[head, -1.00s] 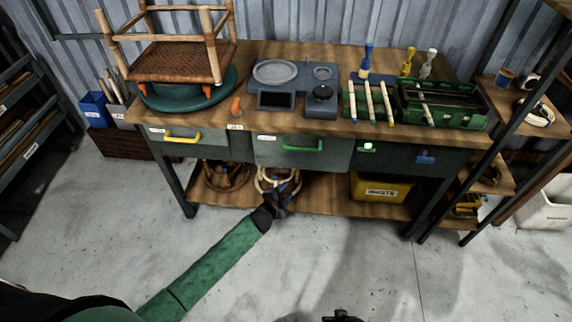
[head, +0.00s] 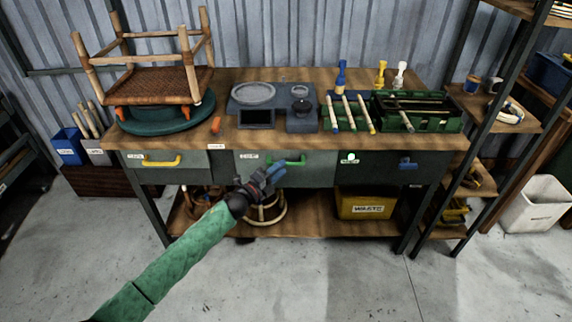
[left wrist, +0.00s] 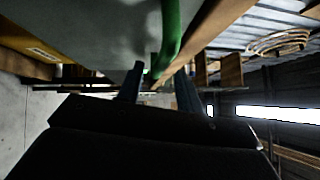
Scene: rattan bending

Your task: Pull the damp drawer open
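The bench has three drawers, all shut. The left one has a yellow handle (head: 161,162), the middle one (head: 320,165) a green handle (head: 291,161), and the right one a blue handle (head: 408,163). Their labels are too small to read, so I cannot tell which says damp. My left gripper (head: 272,177) is just below and left of the green handle. In the left wrist view the green handle (left wrist: 172,40) reaches down toward the gap between my left gripper's parted fingers (left wrist: 158,88). The fingers look open, with nothing clamped. My right gripper is out of view.
The bench top (head: 225,135) carries a rattan stool (head: 155,84), a scale and a green tool tray (head: 420,124). Rattan coils and a yellow waste bin (head: 365,204) sit on the lower shelf. A shelf rack stands at right. The floor in front is clear.

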